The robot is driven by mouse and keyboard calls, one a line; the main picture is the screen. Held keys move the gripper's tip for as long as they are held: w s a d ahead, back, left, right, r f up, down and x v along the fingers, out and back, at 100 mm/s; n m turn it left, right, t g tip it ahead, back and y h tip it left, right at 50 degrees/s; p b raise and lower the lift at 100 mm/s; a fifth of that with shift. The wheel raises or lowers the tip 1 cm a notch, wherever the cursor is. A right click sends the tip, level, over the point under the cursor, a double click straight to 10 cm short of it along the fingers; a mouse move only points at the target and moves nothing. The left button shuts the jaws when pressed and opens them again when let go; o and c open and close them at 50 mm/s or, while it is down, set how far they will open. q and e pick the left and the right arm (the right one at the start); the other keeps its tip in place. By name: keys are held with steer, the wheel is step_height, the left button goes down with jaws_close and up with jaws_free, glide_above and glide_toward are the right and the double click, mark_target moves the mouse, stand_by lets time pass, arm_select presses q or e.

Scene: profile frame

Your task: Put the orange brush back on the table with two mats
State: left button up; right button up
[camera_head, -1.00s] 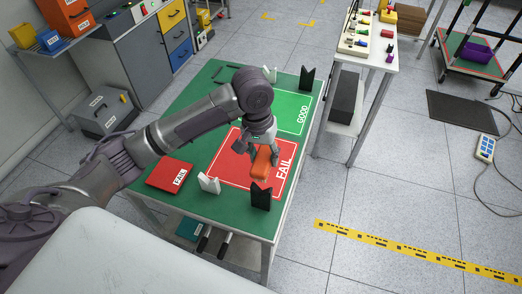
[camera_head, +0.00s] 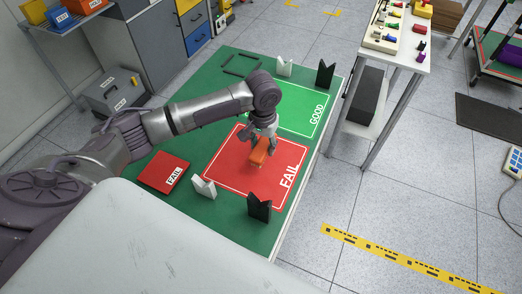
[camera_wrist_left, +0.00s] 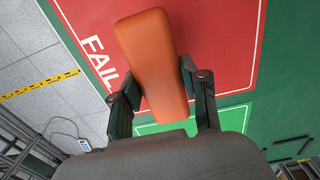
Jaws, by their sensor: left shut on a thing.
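The orange brush (camera_head: 258,157) is at the red FAIL mat (camera_head: 222,166) on the green table (camera_head: 205,212). My left gripper (camera_head: 262,143) is shut on it from above. In the left wrist view the orange block-like body of the brush (camera_wrist_left: 152,65) sits between the two dark fingers (camera_wrist_left: 163,105), over the red mat. I cannot tell whether its underside touches the mat. The green GOOD mat (camera_head: 300,108) lies beyond the red one and is empty. My right gripper is not in view.
White V-shaped blocks (camera_head: 203,187) and black ones (camera_head: 259,206) stand near the mats. A red FAIL plate (camera_head: 164,172) lies at the table's left. A white bench (camera_head: 405,55) with small parts stands to the right.

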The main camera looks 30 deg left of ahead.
mark_target(261, 151)
arm_select(q)
steer(key=shift+a+f, duration=0.4)
steer(key=shift+f, duration=0.05)
step_height(261, 151, down, 2)
steer(key=shift+f+p, duration=0.25)
steer(key=shift+p, duration=0.05)
steer(key=shift+f, duration=0.5)
steer(key=o, duration=1.1)
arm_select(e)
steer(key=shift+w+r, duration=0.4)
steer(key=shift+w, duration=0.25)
